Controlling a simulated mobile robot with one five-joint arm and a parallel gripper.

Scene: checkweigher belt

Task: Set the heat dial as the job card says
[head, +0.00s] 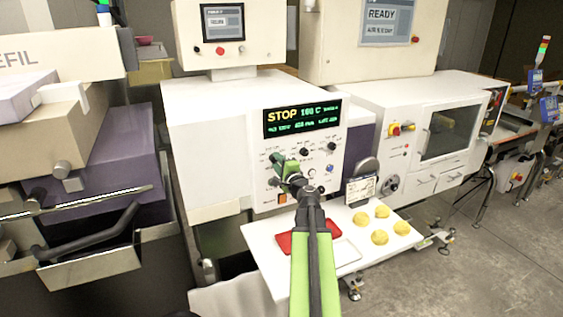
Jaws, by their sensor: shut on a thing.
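The white machine's control panel (262,150) faces me, with several small knobs and buttons. Its display (301,119) reads STOP and what looks like 160 C, with smaller text below. My green and black arm reaches up to the panel, and my gripper (279,162) is shut on a knob at the panel's left side. The gripper covers that knob, and the labels are too small to read, so I cannot tell whether it is the heat dial. A small card (361,188), perhaps the job card, stands upright right of the panel; its writing is unreadable.
A white shelf table (345,262) below the panel holds a red tray (290,243) and several yellow lumps (380,237). A black round knob (366,167) is beside the card. Purple and beige machinery with a handle (90,240) crowds the left.

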